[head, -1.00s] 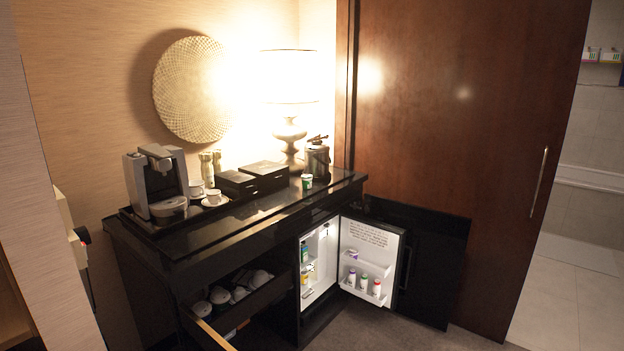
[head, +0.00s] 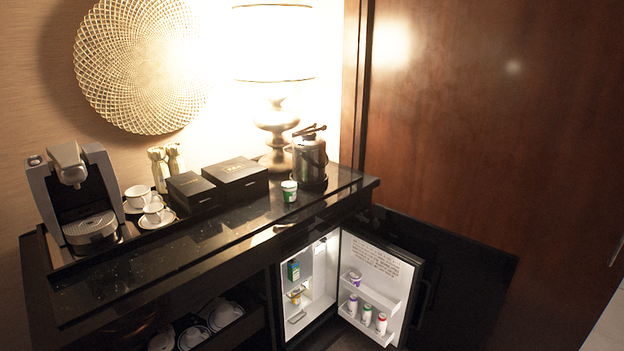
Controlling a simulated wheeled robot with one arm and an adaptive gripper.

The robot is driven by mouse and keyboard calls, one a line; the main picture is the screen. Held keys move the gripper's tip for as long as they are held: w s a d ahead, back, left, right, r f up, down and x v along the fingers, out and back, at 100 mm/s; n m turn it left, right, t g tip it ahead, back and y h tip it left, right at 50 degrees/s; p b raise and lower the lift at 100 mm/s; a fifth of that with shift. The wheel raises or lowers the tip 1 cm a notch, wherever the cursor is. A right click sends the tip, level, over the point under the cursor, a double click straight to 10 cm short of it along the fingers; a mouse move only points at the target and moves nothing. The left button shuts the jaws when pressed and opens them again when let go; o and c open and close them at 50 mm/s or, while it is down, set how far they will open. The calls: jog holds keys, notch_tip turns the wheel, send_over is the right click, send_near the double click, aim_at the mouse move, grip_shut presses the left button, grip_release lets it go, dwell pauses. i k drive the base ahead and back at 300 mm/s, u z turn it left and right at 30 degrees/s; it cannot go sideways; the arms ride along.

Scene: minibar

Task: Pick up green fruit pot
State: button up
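A small green and white pot (head: 289,191) stands upright on the black counter (head: 225,235), in front of the ice bucket and right of the black boxes. It looks like the green fruit pot, but its label is too small to read. A green carton (head: 293,270) also shows inside the open minibar fridge. My gripper is not in view.
The fridge door (head: 378,260) stands open to the right, with several small bottles and a purple-marked pot (head: 355,277) on it. A coffee machine (head: 80,195), cups (head: 153,212), black boxes (head: 236,178), an ice bucket (head: 309,162) and a lamp (head: 275,125) crowd the counter's back.

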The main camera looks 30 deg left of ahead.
aim_at(290, 187)
jog(key=i, duration=1.3)
jog(key=u, duration=3.5)
jog(key=i, duration=1.1)
jog(key=z, duration=1.05)
